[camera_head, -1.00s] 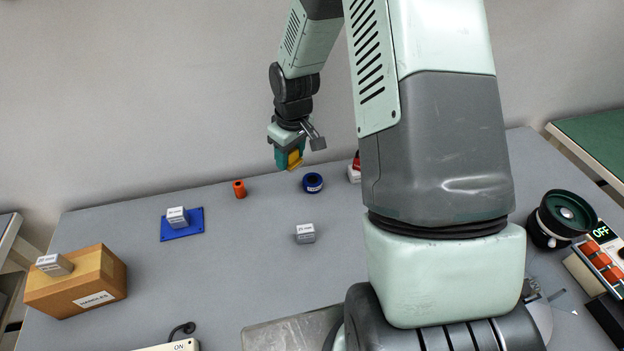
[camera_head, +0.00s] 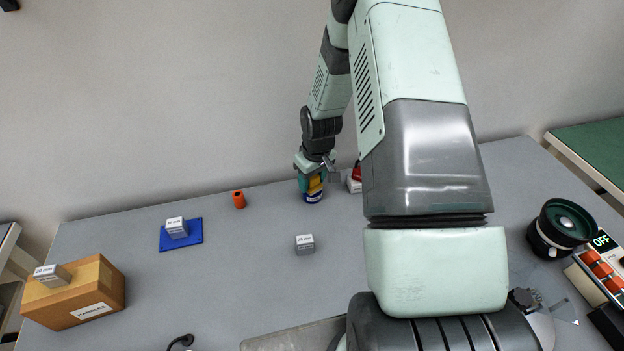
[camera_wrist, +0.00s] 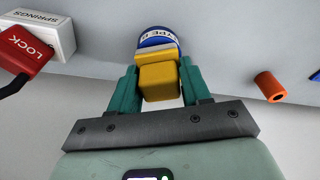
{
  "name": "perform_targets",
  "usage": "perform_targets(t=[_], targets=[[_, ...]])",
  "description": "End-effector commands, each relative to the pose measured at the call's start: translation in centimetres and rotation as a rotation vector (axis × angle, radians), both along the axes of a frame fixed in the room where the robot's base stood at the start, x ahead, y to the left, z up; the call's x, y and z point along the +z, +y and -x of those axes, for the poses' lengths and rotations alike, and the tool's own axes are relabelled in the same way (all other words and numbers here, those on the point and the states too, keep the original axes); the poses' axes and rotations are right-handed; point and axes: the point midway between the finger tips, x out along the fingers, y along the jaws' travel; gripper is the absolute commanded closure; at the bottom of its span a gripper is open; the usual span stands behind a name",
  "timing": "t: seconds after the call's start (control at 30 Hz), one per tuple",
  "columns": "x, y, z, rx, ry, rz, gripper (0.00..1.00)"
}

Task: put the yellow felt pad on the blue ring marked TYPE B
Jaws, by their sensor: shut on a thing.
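The yellow felt pad (camera_wrist: 159,80) is a small yellow block between the green fingers of my gripper (camera_wrist: 160,88) in the wrist view. My gripper (camera_head: 312,185) is shut on it. The blue ring (camera_wrist: 157,38) with a white TYPE B label lies just beyond the pad in the wrist view, partly hidden by it. In the head view the blue ring (camera_head: 313,197) shows directly under my gripper and the pad. I cannot tell whether the pad touches the ring.
A white SPRINGS box (camera_wrist: 38,30) with a red LOCK piece (camera_wrist: 22,50) stands near the ring. An orange cylinder (camera_head: 239,199), a grey block (camera_head: 305,245), a blue plate (camera_head: 192,238) and a wooden box (camera_head: 90,292) are on the table. Table between them is clear.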

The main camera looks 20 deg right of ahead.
Motion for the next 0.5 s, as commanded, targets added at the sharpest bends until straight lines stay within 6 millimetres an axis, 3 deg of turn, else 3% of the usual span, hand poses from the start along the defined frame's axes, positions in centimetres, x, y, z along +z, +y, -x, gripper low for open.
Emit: perform_targets(t=[0.37,0.4,0.5], targets=[[-0.61,-0.01,-0.01,0.0,0.0,0.0,0.83],[-0.58,0.0,-0.02,0.0,-0.001,0.0,0.48],[-0.56,0.0,-0.02,0.0,-0.001,0.0,0.33]])
